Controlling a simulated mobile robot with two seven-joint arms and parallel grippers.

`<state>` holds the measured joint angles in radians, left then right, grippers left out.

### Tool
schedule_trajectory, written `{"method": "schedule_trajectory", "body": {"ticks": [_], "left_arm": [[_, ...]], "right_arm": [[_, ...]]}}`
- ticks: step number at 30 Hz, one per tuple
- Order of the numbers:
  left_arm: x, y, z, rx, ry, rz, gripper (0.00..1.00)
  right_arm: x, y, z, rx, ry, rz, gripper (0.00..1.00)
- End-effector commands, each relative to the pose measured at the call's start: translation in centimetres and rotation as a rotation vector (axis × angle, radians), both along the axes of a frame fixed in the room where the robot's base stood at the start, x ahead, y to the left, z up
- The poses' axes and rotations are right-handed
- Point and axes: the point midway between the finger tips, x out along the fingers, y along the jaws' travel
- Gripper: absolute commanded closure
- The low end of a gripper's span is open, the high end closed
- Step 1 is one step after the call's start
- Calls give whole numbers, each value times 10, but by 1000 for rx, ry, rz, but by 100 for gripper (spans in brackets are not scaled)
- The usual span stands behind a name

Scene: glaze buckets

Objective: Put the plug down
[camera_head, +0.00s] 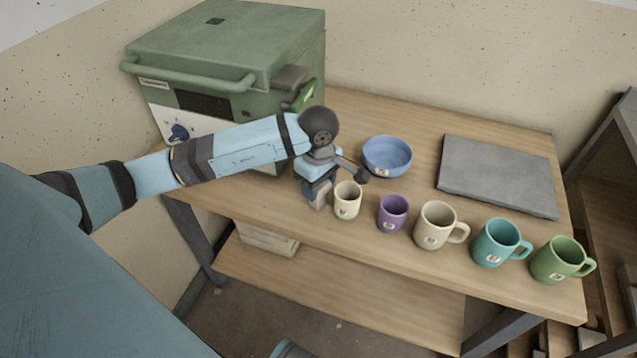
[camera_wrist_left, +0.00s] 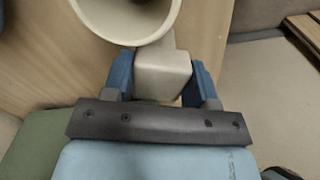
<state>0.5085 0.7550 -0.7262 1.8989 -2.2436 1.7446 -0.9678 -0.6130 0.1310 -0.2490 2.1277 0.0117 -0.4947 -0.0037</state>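The plug (camera_wrist_left: 163,76) is a small pale beige block. In the left wrist view it sits between the blue fingers of my left gripper (camera_wrist_left: 162,82), with both fingers against its sides. In the head view the left gripper (camera_head: 319,192) points down near the table's front edge, left of the cream cup (camera_head: 347,201), and the plug (camera_head: 322,195) shows partly below it. I cannot tell whether the plug's underside touches the table. My right gripper is not in view.
The cream cup is right beside the plug. A purple mug (camera_head: 392,214), a beige mug (camera_head: 435,226), a teal mug (camera_head: 496,243) and a green mug (camera_head: 558,260) line the front edge. A blue bowl (camera_head: 387,155), grey slab (camera_head: 498,175) and green kiln (camera_head: 230,50) stand behind.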

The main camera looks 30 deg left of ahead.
Motion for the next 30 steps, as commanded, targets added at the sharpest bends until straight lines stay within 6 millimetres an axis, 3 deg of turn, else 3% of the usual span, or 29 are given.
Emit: {"method": "schedule_trajectory", "body": {"ticks": [1, 3, 14, 30], "left_arm": [[0, 0, 0, 0, 1, 0, 36], [0, 0, 0, 0, 1, 0, 24], [0, 0, 7, 0, 0, -1, 24], [1, 0, 108, 1, -2, 0, 24]], "right_arm": [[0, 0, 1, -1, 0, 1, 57], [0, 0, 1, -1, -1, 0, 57], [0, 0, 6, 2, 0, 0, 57], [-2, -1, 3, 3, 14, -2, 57]]}}
